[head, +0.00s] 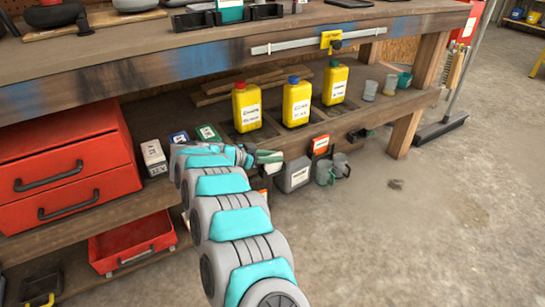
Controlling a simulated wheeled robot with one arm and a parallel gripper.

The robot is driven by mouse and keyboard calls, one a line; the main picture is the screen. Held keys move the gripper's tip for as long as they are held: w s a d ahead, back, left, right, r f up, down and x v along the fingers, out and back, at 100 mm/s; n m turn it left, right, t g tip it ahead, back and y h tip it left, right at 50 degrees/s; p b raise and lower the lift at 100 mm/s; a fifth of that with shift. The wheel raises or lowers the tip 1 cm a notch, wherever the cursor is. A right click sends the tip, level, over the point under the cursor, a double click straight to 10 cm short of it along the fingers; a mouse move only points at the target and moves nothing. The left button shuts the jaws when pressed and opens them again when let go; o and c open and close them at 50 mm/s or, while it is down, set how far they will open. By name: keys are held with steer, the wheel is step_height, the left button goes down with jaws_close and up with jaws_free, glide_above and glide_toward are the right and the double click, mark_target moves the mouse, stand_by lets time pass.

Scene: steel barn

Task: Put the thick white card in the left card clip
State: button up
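My gripper (250,156) is at the front edge of the lower shelf (400,104), left of centre, seen small and partly behind my own wrist. A flat grey-green piece (269,156) shows right at its tip; I cannot tell whether it is held or is part of the gripper. An orange-red card-like piece with a white patch (320,144) stands at the shelf edge to the right. I cannot make out the thick white card for certain. I cannot pick out the left card clip either; it may be hidden behind my arm or too small to tell.
Three yellow bottles with white labels (246,107) (296,102) (335,83) stand behind my gripper. Boxes (153,158) (207,132) and a red drawer cabinet (65,165) are left. Grey cans (293,175) stand below the edge. The workbench (200,58) overhangs. The floor right is mostly clear.

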steer(key=shift+a+r, duration=0.1)
steer(key=shift+r, duration=0.15)
steer(key=v, duration=1.2)
